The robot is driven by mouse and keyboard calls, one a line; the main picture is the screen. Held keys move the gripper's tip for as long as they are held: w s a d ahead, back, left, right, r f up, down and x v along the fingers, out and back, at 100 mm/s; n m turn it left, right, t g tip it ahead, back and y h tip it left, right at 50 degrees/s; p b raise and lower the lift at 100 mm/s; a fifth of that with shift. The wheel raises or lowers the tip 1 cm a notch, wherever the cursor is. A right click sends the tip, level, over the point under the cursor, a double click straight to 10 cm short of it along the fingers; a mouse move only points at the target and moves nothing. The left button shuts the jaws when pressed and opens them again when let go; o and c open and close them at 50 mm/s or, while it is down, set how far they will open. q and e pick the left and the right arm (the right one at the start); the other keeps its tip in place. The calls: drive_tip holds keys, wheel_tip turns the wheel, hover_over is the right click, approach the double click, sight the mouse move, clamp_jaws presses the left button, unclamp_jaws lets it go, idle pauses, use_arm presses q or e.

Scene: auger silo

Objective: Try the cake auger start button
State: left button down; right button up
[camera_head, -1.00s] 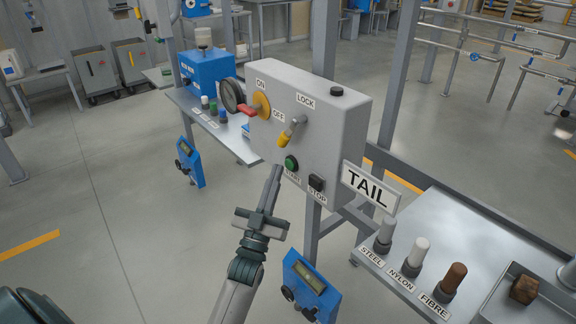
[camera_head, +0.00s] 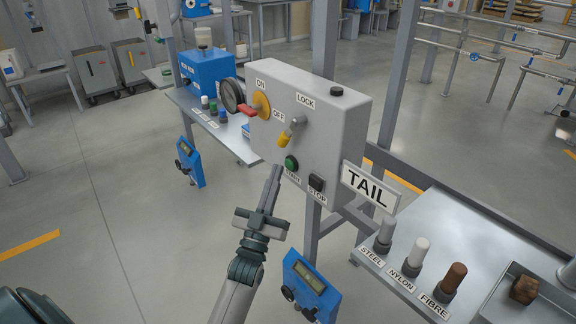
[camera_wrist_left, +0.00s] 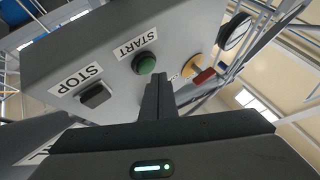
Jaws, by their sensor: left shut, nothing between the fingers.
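The grey control box (camera_head: 340,105) carries a green START button (camera_head: 291,163) and a black STOP button (camera_head: 316,183) low on its front. Above them are a yellow-handled LOCK lever (camera_head: 287,137) and a red-handled ON/OFF switch on a yellow disc (camera_head: 261,106). My left gripper (camera_head: 275,170) is shut and empty, its fingertips just left of the START button in the head view. In the left wrist view the shut fingers (camera_wrist_left: 158,78) point at the box just beside the green button (camera_wrist_left: 144,64). I cannot tell whether they touch it. The right gripper is not in view.
A TAIL sign (camera_head: 368,186) and a steel table (camera_head: 470,245) with several labelled sample rods stand at the right. A blue meter (camera_head: 312,285) hangs below the box. A blue machine (camera_head: 205,72) sits on a bench at the left. Open floor lies left of my arm.

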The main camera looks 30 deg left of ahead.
use_arm(q)
drive_tip(key=shift+w+d, duration=0.35)
drive_tip(key=shift+w, duration=0.5)
idle(1.3)
drive_tip(key=shift+s, duration=0.15)
idle(0.5)
drive_tip(key=shift+s+a+p, duration=0.3)
drive_tip(key=shift+s+a, duration=0.05)
drive_tip(key=shift+s, duration=0.3)
drive_tip(key=shift+s, duration=0.15)
drive_tip(key=s, duration=0.1)
drive_tip(key=s+a+p, duration=0.1)
drive_tip(key=s, duration=0.1)
drive_tip(key=s+a, duration=0.1)
drive_tip(key=shift+s+p, duration=0.2)
drive_tip(key=shift+p, duration=0.1)
drive_tip(key=shift+f, duration=0.1)
idle(0.4)
